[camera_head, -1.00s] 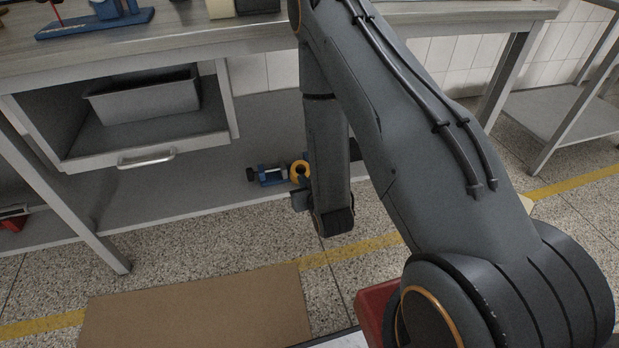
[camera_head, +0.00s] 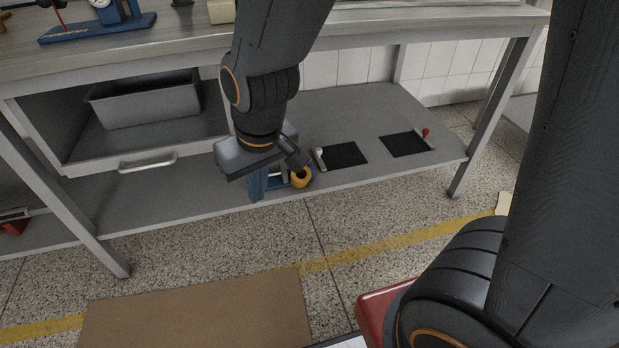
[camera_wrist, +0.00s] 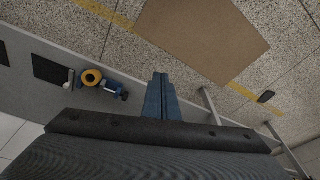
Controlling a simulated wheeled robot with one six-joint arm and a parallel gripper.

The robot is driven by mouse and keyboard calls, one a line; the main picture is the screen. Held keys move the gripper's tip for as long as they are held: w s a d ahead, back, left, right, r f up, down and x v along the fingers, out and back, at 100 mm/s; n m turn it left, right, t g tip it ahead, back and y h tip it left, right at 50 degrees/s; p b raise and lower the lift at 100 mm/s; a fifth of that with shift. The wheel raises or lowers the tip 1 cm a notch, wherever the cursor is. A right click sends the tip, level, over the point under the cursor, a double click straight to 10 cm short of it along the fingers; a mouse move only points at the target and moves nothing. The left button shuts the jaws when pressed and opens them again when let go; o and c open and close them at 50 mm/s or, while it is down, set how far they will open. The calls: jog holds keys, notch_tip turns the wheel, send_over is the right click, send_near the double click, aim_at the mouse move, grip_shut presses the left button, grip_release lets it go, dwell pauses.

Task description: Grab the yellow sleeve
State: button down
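The yellow sleeve (camera_head: 300,177) is a thick yellow ring on the lower shelf, next to a blue device (camera_head: 278,181) that my gripper partly hides. In the wrist view the sleeve (camera_wrist: 92,77) lies left of my fingers, with the blue device (camera_wrist: 116,90) beside it. My gripper (camera_head: 256,190) points down near the shelf's front edge, just left of the sleeve in the head view. In the wrist view its blue fingers (camera_wrist: 161,80) are together with nothing seen between them. They do not appear to touch the sleeve.
Two black pads (camera_head: 345,154) (camera_head: 403,144) with small white-tipped and red-tipped parts lie right of the sleeve on the shelf. A grey bin (camera_head: 145,104) sits in the compartment at left. The workbench top (camera_head: 150,42) overhangs the shelf. A brown board (camera_head: 195,315) lies on the floor.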

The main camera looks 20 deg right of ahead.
jog(key=s+d+r+n+g, duration=0.1)
jog(key=s+r, duration=0.4)
jog(key=s, duration=0.5)
jog(key=shift+r+g+h, duration=0.2)
jog(key=shift+g+h, duration=0.1)
jog(key=shift+g, duration=0.3)
